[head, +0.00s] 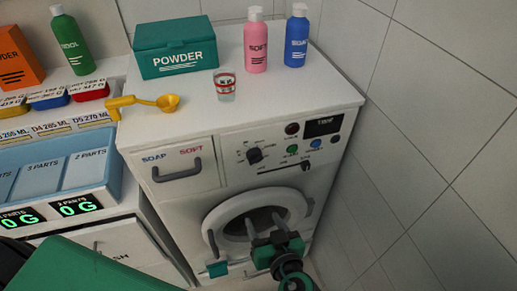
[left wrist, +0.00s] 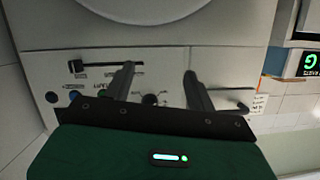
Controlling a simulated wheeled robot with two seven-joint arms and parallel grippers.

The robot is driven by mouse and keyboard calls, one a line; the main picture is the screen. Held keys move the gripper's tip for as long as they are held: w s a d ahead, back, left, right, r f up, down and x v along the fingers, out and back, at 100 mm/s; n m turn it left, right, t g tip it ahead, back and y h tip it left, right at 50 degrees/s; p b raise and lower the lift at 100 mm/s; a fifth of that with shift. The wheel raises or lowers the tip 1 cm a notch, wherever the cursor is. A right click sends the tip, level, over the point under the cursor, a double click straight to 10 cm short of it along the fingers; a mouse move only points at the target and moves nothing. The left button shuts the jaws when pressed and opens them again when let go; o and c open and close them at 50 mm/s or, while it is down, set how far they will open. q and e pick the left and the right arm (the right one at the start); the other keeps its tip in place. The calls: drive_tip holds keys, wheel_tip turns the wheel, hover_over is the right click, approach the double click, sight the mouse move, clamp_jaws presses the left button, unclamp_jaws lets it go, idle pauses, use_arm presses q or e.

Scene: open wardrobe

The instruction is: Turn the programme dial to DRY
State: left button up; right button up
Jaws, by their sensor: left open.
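The programme dial (head: 254,155) is a dark round knob on the white washing machine's front panel, with small markings around it that are too small to read. In the left wrist view the dial (left wrist: 150,99) shows partly, low between the fingers, close to the gripper body. My left gripper (head: 264,226) is open and empty, in front of the round door and below the dial, apart from it in the head view. Its two fingers also show spread in the left wrist view (left wrist: 159,70). My right gripper is not in view.
The panel also has a slider (head: 284,167), several round buttons, a display (head: 323,126) and a drawer handle (head: 177,171). The round door (head: 214,222) is below. A powder box (head: 176,61), bottles, a cup (head: 225,87) and a yellow scoop (head: 168,102) stand on top. A tiled wall closes the right side.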

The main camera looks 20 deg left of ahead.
use_arm(q)
drive_tip(key=n+t+y+p, duration=0.2)
approach(257, 162)
drive_tip(key=s+d+f, duration=0.1)
drive_tip(key=s+d, duration=0.1)
drive_tip(key=s, duration=0.1)
drive_tip(key=shift+t, duration=0.3)
drive_tip(key=p+x, duration=0.1)
drive_tip(key=x, duration=0.2)
drive_tip(key=p+x, duration=0.2)
drive_tip(key=x, duration=0.2)
drive_tip(key=p+x, duration=0.1)
drive_tip(key=x, duration=0.3)
drive_tip(key=shift+w+r, duration=0.3)
drive_tip(key=shift+r, duration=0.05)
drive_tip(key=shift+w+a+f+p, duration=0.1)
drive_tip(key=shift+w+a+p, duration=0.2)
drive_tip(key=shift+w+a, duration=0.2)
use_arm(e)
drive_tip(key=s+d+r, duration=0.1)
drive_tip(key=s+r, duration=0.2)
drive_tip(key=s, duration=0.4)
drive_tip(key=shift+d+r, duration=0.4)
use_arm(q)
drive_tip(key=c, duration=1)
drive_tip(key=shift+o, duration=0.2)
